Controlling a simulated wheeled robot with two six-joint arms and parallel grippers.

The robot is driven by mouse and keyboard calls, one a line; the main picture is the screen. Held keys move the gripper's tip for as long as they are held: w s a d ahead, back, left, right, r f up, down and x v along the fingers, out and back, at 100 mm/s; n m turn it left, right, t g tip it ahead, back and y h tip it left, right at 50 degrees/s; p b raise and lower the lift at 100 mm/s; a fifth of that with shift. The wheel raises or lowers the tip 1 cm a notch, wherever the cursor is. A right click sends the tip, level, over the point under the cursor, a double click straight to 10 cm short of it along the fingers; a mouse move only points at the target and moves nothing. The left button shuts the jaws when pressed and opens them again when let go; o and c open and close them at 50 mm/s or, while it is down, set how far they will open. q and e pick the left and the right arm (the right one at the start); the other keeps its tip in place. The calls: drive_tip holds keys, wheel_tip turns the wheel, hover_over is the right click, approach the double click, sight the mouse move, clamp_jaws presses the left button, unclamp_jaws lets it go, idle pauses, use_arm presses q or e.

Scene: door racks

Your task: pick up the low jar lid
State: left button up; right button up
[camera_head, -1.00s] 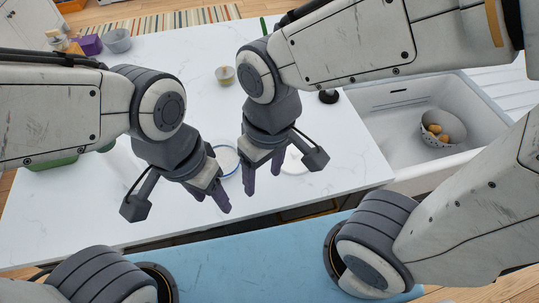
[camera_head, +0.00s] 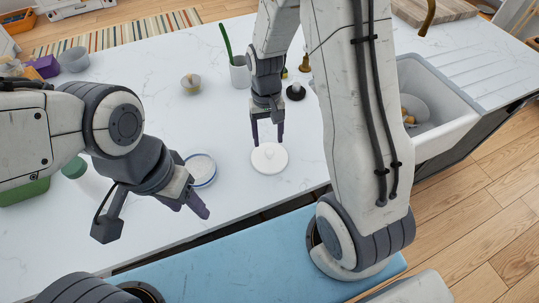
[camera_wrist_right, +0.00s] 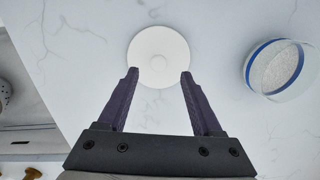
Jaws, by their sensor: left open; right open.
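My left gripper (camera_head: 197,205) is open and empty, near the counter's front edge, left of the lid.
A blue-rimmed white jar (camera_head: 200,170) stands just left of the lid. A green-lidded bottle (camera_head: 76,168), a small cup (camera_head: 191,83) and a holder with a green utensil (camera_head: 240,73) stand on the counter. A sink (camera_head: 438,109) with a colander is at right.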

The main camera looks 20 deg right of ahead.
sight(269, 151)
drive_tip(key=f, duration=0.1)
drive_tip(key=f+p, duration=0.1)
drive_tip(key=f, duration=0.2)
drive_tip(key=shift+s+d+p, duration=0.1)
drive_tip(key=shift+s+p, duration=0.15)
drive_tip(key=shift+p, duration=0.05)
drive_tip(key=shift+f, duration=0.55)
clamp_jaws()
